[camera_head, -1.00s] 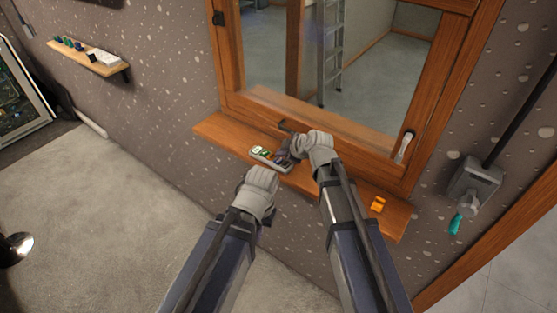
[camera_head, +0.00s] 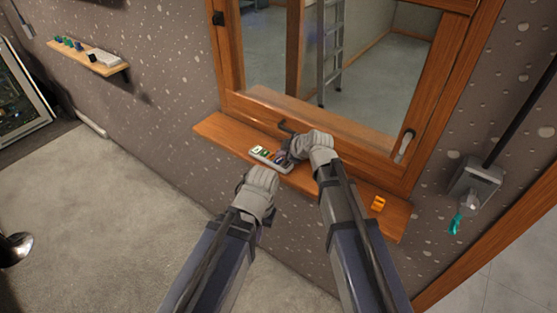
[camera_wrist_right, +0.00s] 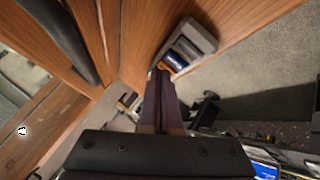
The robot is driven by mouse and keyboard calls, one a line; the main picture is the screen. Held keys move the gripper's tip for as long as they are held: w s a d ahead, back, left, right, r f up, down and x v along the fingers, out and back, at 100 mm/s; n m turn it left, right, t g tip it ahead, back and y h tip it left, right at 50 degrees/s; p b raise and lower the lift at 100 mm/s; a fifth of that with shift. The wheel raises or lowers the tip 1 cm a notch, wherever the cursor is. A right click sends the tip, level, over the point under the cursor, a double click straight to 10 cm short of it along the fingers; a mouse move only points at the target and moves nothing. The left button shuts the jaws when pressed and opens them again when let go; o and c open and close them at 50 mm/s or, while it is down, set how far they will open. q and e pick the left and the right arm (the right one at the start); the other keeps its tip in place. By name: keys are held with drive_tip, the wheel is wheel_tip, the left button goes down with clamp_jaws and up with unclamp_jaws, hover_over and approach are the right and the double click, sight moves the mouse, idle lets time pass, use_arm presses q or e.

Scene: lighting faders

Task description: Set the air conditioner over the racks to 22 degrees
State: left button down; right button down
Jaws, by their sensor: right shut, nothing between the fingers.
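A small grey remote (camera_head: 264,154) with a pale screen and green on it lies on the wooden window sill. It also shows in the right wrist view, where its grey case (camera_wrist_right: 207,38) carries blue and orange buttons. My right gripper (camera_head: 285,158) is at the remote's right end. In the right wrist view its dark fingers (camera_wrist_right: 161,74) are shut, with tips at the orange button; I cannot tell whether they touch it. My left gripper (camera_head: 262,184) is in front of the sill, its fingers hidden. The air conditioner is not in view.
An orange object (camera_head: 378,204) sits on the sill (camera_head: 222,130) to the right. The wooden window frame (camera_head: 350,145) with a dark handle rises behind. A grey wall box (camera_head: 476,183) is at the right. A small shelf (camera_head: 88,58) with several items is at the upper left.

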drive_tip(key=shift+f+b, duration=0.3)
drive_tip(key=shift+f, duration=0.1)
drive_tip(key=shift+f+b, duration=0.3)
idle(0.5)
drive_tip(key=shift+r, duration=0.15)
drive_tip(key=shift+r+p, duration=0.6)
drive_tip(key=shift+p, duration=0.15)
wheel_tip(320, 180, up, 5)
drive_tip(key=p, duration=0.5)
idle(2.6)
wheel_tip(320, 180, up, 4)
drive_tip(key=p, duration=0.3)
drive_tip(key=shift+f+p, duration=0.1)
drive_tip(key=shift+p, duration=0.3)
